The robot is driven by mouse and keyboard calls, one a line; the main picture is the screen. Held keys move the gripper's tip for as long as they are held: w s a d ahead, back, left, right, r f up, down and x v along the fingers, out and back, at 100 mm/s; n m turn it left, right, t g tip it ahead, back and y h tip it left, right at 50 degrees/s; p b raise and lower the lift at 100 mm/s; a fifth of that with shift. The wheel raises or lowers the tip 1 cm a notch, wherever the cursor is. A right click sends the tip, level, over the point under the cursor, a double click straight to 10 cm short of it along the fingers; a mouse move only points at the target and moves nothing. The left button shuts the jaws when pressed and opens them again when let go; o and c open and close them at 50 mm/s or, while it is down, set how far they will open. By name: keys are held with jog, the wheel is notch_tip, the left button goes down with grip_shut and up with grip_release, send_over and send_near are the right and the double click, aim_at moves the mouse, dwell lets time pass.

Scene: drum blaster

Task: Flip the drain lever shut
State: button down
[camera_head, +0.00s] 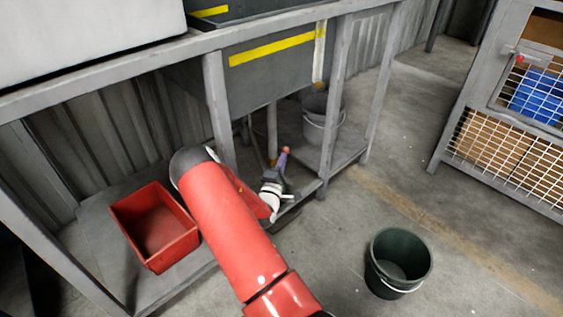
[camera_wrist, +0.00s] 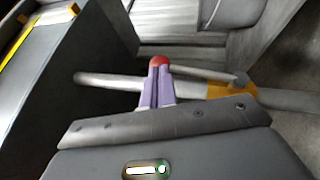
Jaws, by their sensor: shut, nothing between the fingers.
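Under the grey tank (camera_head: 262,80), a pale drain pipe (camera_head: 271,128) runs down; it crosses the wrist view sideways (camera_wrist: 110,81) with an orange-yellow valve collar (camera_wrist: 229,91). The drain lever appears to be the thin grey bar (camera_wrist: 212,74) from the valve, lying roughly along the pipe, with a red knob (camera_wrist: 158,62). The knob also shows in the head view (camera_head: 287,150). My gripper (camera_wrist: 156,78) is shut and empty, its purple fingers together just at the knob. The fingers hide part of the pipe. I cannot tell whether they touch the lever.
A red bin (camera_head: 155,222) stands on the lower shelf left of my arm. A grey bucket (camera_head: 322,125) stands behind the frame's leg (camera_head: 333,100). A dark green bucket (camera_head: 398,262) stands on the open floor at right. A mesh cage (camera_head: 510,150) is far right.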

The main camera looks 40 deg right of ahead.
jog(key=d+f+m+g+y+p, duration=0.1)
jog(key=d+f+m+g+y, duration=0.4)
jog(key=d+y, duration=0.7)
jog(key=shift+w+d+f+m, duration=0.35)
jog(key=shift+w+f+m, duration=0.05)
jog(key=shift+w, duration=0.05)
dwell(0.5)
jog(key=shift+f, duration=0.1)
dwell(0.4)
